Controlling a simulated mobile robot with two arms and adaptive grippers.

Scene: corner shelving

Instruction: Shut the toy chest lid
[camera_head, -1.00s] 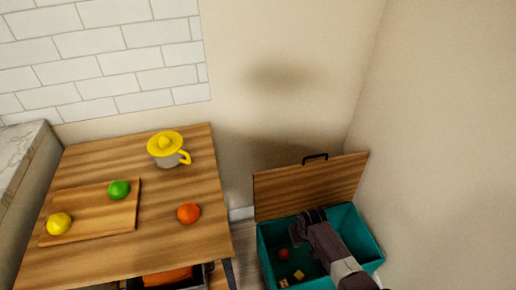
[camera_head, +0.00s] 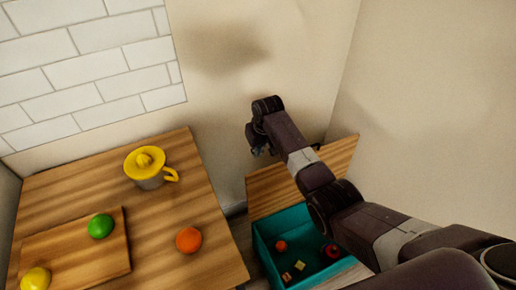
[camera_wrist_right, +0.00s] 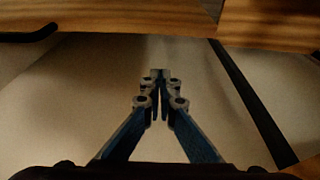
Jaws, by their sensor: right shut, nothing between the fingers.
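The toy chest is a teal box (camera_head: 262,250) on the floor at the lower right of the head view. Its wooden lid (camera_head: 262,197) stands open, raised along the back side of the box. My right gripper (camera_head: 258,149) is above the lid's upper edge, near the wall, shut and empty. In the right wrist view the shut fingers (camera_wrist_right: 159,76) point towards a pale surface, with a wooden board and a black handle (camera_wrist_right: 30,34) at the upper left. My left gripper is out of view.
Several small toys, including a red ball (camera_head: 281,245), lie in the chest. A wooden table (camera_head: 165,240) stands to the left with a yellow-topped juicer (camera_head: 147,170), an orange (camera_head: 188,239) and a cutting board (camera_head: 80,262) with fruit. Walls close off the corner behind and right.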

